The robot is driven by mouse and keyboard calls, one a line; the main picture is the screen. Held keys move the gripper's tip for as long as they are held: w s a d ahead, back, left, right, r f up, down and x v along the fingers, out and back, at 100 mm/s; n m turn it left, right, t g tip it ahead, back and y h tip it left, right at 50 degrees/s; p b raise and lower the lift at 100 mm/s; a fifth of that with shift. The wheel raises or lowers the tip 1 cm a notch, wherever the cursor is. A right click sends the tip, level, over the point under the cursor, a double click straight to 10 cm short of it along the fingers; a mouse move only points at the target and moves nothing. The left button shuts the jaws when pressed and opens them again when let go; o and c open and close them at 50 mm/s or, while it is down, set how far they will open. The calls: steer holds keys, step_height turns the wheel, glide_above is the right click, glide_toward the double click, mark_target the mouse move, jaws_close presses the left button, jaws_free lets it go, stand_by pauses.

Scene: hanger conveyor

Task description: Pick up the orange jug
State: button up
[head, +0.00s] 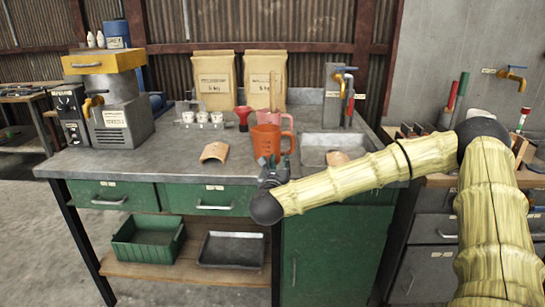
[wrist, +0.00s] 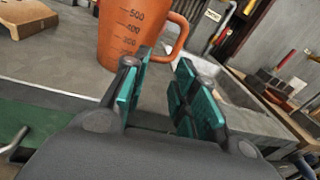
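The orange jug (head: 267,142) stands upright on the grey worktop, left of the sink. Its handle points right. In the wrist view the jug (wrist: 125,38) fills the upper left, with dark measuring marks reading 300 to 500 on its side; its top is cut off. My gripper (head: 273,163) is just in front of the jug's base in the head view. In the wrist view my gripper (wrist: 165,78) has its teal finger pads apart, with nothing between them. The jug is beyond the fingertips and left of centre.
A pink jug (head: 284,121) stands close behind the orange jug. A red funnel (head: 243,115) is behind to the left. A curved tan piece (head: 215,152) lies left on the worktop (head: 120,160). The sink (head: 318,142) is to the right. Two paper bags (head: 213,82) stand at the back.

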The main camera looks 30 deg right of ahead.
mark_target(292, 144)
steer(key=shift+m+g+h, duration=0.3)
steer(key=shift+m+h, duration=0.2)
steer(key=shift+m, duration=0.4)
steer(key=w+d, duration=0.2)
steer(key=d, duration=0.1)
steer(key=d+r, duration=0.1)
steer(key=d, duration=0.1)
steer(key=shift+w+r, duration=0.1)
steer(key=shift+w, duration=0.3)
steer(key=shift+x, duration=3.25)
steer(key=shift+r, duration=0.2)
jaws_close()
